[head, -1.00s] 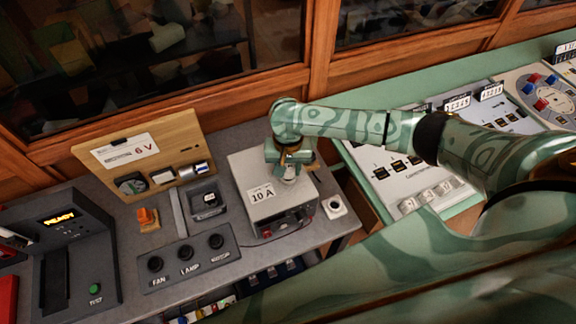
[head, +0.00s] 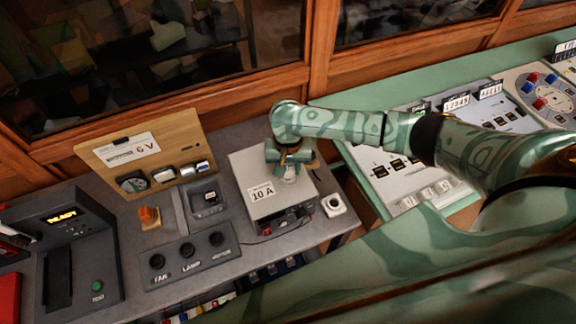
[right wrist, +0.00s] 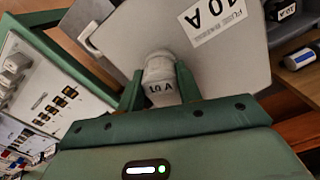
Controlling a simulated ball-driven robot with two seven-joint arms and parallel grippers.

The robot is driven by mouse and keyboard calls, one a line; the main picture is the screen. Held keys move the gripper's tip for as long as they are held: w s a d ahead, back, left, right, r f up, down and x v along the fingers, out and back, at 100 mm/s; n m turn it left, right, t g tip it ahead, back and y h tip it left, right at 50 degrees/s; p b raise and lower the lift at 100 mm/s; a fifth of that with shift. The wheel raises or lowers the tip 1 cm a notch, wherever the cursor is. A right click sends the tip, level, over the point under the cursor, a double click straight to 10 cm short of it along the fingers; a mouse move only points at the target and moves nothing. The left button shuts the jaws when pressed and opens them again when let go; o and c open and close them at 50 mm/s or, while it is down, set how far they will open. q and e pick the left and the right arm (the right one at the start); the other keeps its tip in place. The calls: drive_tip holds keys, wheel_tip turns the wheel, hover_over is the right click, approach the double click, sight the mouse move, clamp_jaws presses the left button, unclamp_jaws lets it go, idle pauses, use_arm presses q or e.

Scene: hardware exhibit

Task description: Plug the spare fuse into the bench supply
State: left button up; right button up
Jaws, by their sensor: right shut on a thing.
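In the head view this gripper (head: 288,170) is over the back right part of the bench supply's top. The bench supply (head: 245,168) is a light grey box with a 10 A label, also in the right wrist view (right wrist: 235,60). The fuse's far end is against or just above the grey top; I cannot tell whether it is in a socket. My left gripper is not in view.
Left of the supply are a dark switch panel (head: 190,258), an orange part (head: 149,217), a small dark socket unit (head: 208,200) and an open wooden lid (head: 140,155). A small white block (head: 334,205) stands close on the right. A green console (head: 440,150) is farther right.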

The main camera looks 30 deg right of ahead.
drive_tip(key=shift+f, duration=0.2)
drive_tip(key=o, duration=1.5)
wheel_tip(320, 180, up, 7)
drive_tip(key=p, duration=1)
